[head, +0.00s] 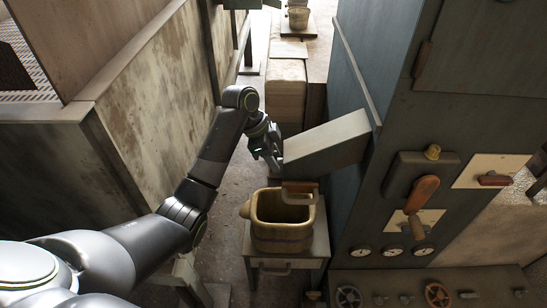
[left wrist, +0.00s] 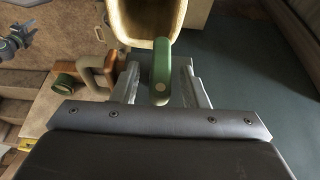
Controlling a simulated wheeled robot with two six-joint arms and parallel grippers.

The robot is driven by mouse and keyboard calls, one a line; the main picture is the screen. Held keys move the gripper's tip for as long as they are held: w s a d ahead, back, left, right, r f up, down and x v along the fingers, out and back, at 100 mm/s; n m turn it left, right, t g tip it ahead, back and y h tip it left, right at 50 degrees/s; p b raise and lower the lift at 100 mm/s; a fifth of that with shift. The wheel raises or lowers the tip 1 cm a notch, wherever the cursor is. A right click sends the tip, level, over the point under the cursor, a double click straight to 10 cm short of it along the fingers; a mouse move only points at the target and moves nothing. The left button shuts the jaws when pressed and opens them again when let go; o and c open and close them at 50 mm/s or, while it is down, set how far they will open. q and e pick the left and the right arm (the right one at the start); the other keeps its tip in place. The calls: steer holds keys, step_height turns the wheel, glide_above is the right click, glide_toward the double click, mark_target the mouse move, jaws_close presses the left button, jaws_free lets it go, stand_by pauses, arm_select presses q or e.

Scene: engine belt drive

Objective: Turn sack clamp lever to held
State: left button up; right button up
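A green lever (left wrist: 161,72), which looks like the sack clamp lever, stands between the fingers of my left gripper (left wrist: 160,85) in the left wrist view. There are gaps on both sides of it, so the fingers are open around it and do not appear to grip it. In the head view my left gripper (head: 266,153) is beside the lower end of a grey chute (head: 328,145); the lever is not clear there. A cream-rimmed opening (left wrist: 143,38) lies just beyond the lever in the wrist view. My right gripper is not seen in the head view.
A cream-rimmed tub (head: 283,238) stands on a small table (head: 316,240) below the chute. A grey machine (head: 395,110) with an orange-handled lever (head: 423,193) and dials fills the right. A worn panel (head: 160,105) is on the left, with a narrow passage between.

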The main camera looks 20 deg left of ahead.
arm_select(q)
steer(key=shift+c, duration=1.4)
jaws_close()
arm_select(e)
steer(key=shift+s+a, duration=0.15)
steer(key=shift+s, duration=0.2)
